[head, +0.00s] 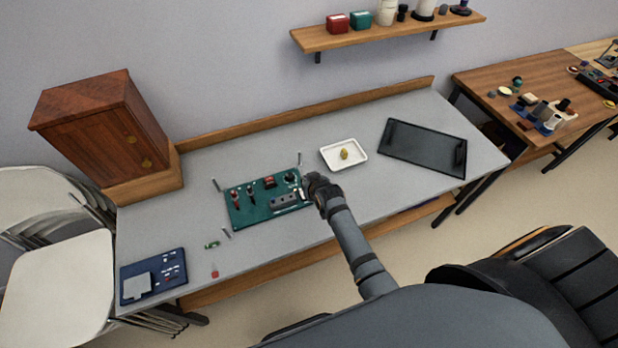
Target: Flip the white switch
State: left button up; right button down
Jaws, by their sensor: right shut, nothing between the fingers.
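A green board (243,213) with several switches and knobs lies on the grey workbench. It carries a red part (269,182), a dark round knob (290,178) and red-tipped levers at its left. A small whitish part (301,194) shows at the board's right edge, right by my gripper; it is too small to tell whether this is the white switch or which way it is set. My right gripper (307,187) is shut and empty at the board's right edge. I cannot tell whether it touches anything. My left gripper is not in view.
A wooden cabinet (85,130) stands at the left. A shelf (390,35) hangs above. The bench front is mostly clear.

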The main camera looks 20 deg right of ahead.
jog(key=v, duration=0.5)
jog(key=shift+w+r, duration=0.35)
jog(key=shift+r, duration=0.05)
jog(key=s+d+r+g+h, duration=0.1)
jog(key=s+d+r+g, duration=0.2)
jog(key=s, duration=0.8)
jog(key=s+d+r+g, duration=0.3)
jog(key=s, duration=0.7)
jog(key=s+d+f+g+b, duration=0.1)
jog(key=s+f, duration=0.1)
jog(key=f, duration=1.2)
jog(key=s+d+f+g+b, duration=0.1)
jog(key=s+d+f, duration=0.1)
jog(key=f, duration=1.3)
jog(key=s+f+b, duration=0.1)
jog(key=s+f, duration=1.5)
jog(key=s, duration=0.2)
jog(key=shift+d+f+g, duration=0.2)
jog(key=shift+d+g, duration=0.2)
